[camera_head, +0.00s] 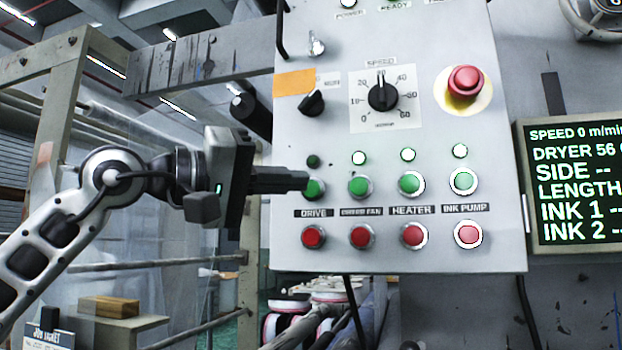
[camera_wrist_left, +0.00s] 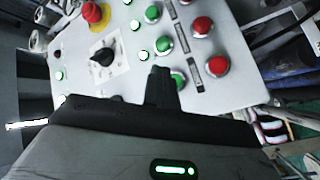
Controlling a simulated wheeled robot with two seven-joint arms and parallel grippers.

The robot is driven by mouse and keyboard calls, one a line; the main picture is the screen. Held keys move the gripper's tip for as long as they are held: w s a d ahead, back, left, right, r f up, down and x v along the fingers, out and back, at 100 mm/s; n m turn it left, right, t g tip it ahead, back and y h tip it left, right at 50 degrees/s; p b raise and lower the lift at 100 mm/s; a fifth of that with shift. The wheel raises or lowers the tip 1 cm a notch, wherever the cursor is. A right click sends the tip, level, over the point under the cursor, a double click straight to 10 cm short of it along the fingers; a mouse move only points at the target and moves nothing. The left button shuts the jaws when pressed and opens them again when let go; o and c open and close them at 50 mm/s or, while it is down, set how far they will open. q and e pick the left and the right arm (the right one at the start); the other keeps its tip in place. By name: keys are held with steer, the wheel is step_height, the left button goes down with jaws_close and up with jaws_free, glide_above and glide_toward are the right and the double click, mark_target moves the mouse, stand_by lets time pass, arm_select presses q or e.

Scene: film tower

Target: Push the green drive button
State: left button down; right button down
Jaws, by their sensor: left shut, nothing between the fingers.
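The green drive button (camera_head: 315,189) is on the left end of the green row on the grey control panel (camera_head: 400,258), above the label DRIVE (camera_head: 314,212). The small lamp (camera_head: 313,161) above it is dark. My left gripper (camera_head: 304,181) is shut and empty, its tips at the button's left edge and hiding part of it. In the left wrist view the shut fingers (camera_wrist_left: 160,76) overlap the green drive button (camera_wrist_left: 179,79). I cannot tell whether they touch it. My right gripper is not in view.
A red drive-column button (camera_head: 313,236) sits just below. Other green buttons (camera_head: 358,186) and lit lamps continue to the right. Above are a black selector (camera_head: 311,102), the speed knob (camera_head: 383,96) and a red mushroom button (camera_head: 465,82). The display (camera_head: 575,185) reads speed 0.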

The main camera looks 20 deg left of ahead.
mark_target(312, 189)
arm_select(q)
steer(key=shift+w+p, duration=0.5)
steer(key=shift+w, duration=0.75)
stand_by(0.9)
steer(key=shift+w, duration=0.1)
steer(key=shift+w, duration=0.35)
